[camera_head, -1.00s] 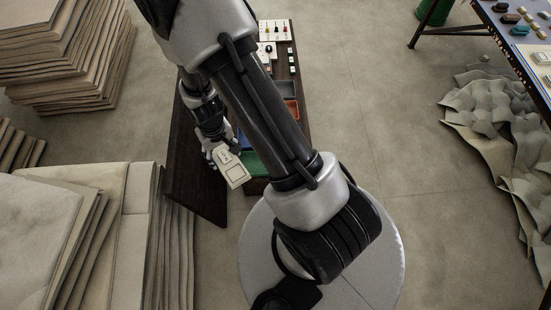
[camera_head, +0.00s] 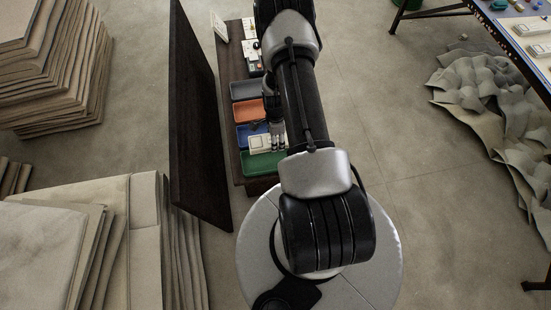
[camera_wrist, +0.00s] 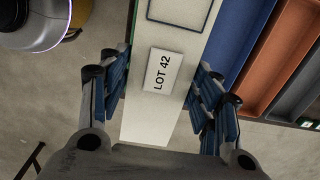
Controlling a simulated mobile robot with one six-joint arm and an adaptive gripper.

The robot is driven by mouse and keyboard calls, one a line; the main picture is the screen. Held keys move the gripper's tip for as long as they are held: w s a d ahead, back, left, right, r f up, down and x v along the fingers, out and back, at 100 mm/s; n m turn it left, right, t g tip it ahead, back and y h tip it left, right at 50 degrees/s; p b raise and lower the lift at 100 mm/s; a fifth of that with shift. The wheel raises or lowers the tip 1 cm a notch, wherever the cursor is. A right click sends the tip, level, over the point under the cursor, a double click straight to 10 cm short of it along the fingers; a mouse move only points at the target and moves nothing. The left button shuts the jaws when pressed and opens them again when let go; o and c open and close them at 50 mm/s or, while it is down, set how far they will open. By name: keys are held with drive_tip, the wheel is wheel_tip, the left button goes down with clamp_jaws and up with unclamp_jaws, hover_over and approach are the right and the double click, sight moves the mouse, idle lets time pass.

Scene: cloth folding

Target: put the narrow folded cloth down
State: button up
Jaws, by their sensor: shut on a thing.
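The narrow folded cloth is a cream strip (camera_wrist: 150,120) with a "LOT 42" label and a dark printed outline in the wrist view. My gripper (camera_wrist: 162,78) has its blue-padded fingers against both long edges of it. In the head view the cloth (camera_head: 260,144) shows as a small pale piece over the blue and green trays, with my gripper (camera_head: 277,134) at its right end. I cannot tell how high it is above the trays. Part of it is hidden by the gripper in the wrist view.
A dark bench holds a grey tray (camera_head: 244,90), an orange tray (camera_head: 243,112), a blue tray (camera_head: 242,130) and a green tray (camera_head: 262,163). A tall dark panel (camera_head: 195,130) stands left of it. Stacked sheets (camera_head: 45,235) lie at left, crumpled cloth (camera_head: 490,100) at right.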

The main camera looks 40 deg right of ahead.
sight(275, 161)
wheel_tip(275, 161, down, 17)
drive_tip(key=b, duration=0.4)
drive_tip(key=shift+r+b, duration=0.2)
drive_tip(key=shift+b, duration=0.2)
drive_tip(key=shift+f+b, duration=0.2)
drive_tip(key=shift+b, duration=0.1)
drive_tip(key=o, duration=0.8)
drive_tip(key=shift+r, duration=0.1)
